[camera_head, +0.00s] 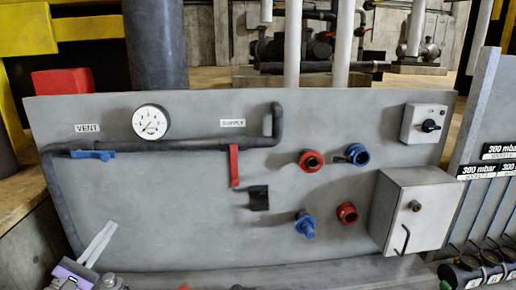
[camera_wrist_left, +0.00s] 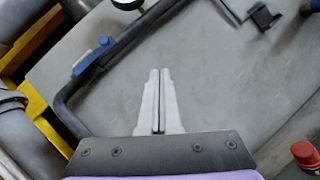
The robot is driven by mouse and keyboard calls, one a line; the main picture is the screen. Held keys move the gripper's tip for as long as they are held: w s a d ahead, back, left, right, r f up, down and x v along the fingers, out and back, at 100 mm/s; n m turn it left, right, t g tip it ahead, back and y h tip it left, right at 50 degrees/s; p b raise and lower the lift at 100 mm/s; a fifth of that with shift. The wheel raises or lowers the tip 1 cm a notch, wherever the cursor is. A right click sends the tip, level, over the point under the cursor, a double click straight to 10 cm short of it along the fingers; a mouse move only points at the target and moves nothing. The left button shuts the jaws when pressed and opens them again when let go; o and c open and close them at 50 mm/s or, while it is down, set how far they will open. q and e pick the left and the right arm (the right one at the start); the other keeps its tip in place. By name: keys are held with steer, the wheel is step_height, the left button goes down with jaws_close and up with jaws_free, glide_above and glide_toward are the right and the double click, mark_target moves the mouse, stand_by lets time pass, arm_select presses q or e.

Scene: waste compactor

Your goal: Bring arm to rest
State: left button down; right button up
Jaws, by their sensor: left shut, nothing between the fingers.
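My left gripper (camera_head: 101,240) is at the lower left of the head view, in front of the grey panel (camera_head: 180,215). In the left wrist view its two pale fingers (camera_wrist_left: 160,75) lie together, shut, with nothing between them. The blue vent handle (camera_head: 93,155) is on the black pipe above the gripper, apart from it. The handle also shows at the left of the left wrist view (camera_wrist_left: 92,56). My right gripper does not show in either view.
The panel carries a gauge (camera_head: 150,122), a red supply handle (camera_head: 234,165), red and blue couplings (camera_head: 312,161), a switch box (camera_head: 425,123) and a grey cabinet (camera_head: 413,212). The lower middle of the panel is bare.

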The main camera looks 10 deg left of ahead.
arm_select(q)
steer(key=s+d+f+m+g+h, duration=0.2)
steer(key=d+f+m+g, duration=0.5)
steer(key=d, duration=0.5)
steer(key=s+d+f+m+g+h, duration=0.15)
steer(key=d+f+m+g, duration=0.35)
steer(key=d+f, duration=0.55)
steer(key=s+f+m+g+y, duration=0.4)
steer(key=s+f+m+y, duration=0.3)
steer(key=s+f+m, duration=0.3)
steer(key=s+m, duration=0.4)
steer(key=shift+d+g, duration=0.3)
steer(key=shift+d, duration=0.05)
